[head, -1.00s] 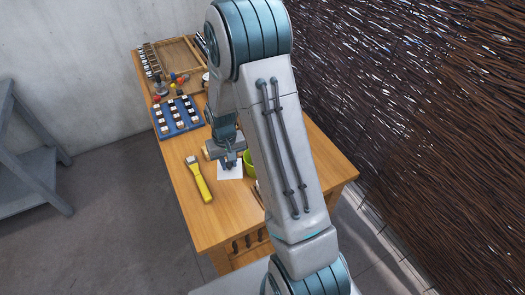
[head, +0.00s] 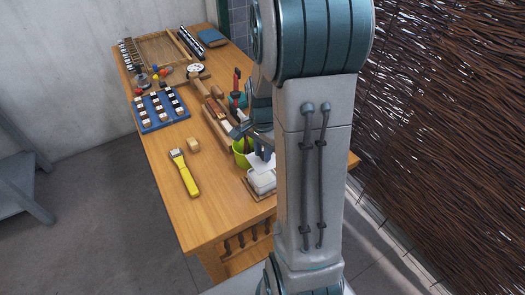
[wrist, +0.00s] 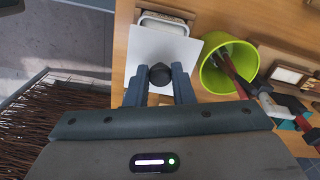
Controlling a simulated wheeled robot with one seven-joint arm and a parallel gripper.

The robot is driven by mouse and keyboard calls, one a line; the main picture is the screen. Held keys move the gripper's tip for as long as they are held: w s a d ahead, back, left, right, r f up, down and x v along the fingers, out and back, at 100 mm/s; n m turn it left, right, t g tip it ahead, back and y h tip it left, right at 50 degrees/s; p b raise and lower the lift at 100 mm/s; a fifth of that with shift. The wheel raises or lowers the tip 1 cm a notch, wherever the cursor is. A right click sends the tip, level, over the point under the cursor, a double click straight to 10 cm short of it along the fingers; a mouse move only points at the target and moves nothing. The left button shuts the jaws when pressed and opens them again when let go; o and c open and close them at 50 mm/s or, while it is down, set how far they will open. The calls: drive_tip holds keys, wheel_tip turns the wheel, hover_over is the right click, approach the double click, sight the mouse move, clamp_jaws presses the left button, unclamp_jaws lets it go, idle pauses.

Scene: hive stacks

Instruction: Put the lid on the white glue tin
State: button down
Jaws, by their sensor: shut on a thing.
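My gripper (wrist: 160,80) is shut on the dark round knob (wrist: 160,74) of a flat white square lid (wrist: 150,47). In the head view the lid (head: 259,163) shows beside the green bucket, partly hidden by my arm. The white glue tin (head: 262,182) sits on a small wooden tray near the table's right edge. In the wrist view part of the tin's rim (wrist: 166,18) shows past the lid's far edge. The lid covers much of the tin in that view and is offset from it. The gap in height between them is hard to judge.
A lime-green bucket (wrist: 229,62) with brushes stands close beside the lid. A yellow-handled brush (head: 184,173) and a small wooden block (head: 193,145) lie to the left. A blue rack (head: 160,108) is further back. The table's front left is clear.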

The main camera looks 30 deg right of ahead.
sight(262, 160)
drive_tip(key=shift+f+b, duration=1.85)
drive_tip(key=shift+f, duration=0.85)
drive_tip(key=shift+a+f+b, duration=0.1)
drive_tip(key=shift+f+b, duration=0.3)
drive_tip(key=shift+b, duration=0.05)
drive_tip(key=c, duration=0.7)
unclamp_jaws()
drive_tip(key=shift+r, duration=0.1)
drive_tip(key=shift+r+p, duration=2.7)
drive_tip(key=shift+r, duration=0.7)
drive_tip(key=shift+r, duration=0.1)
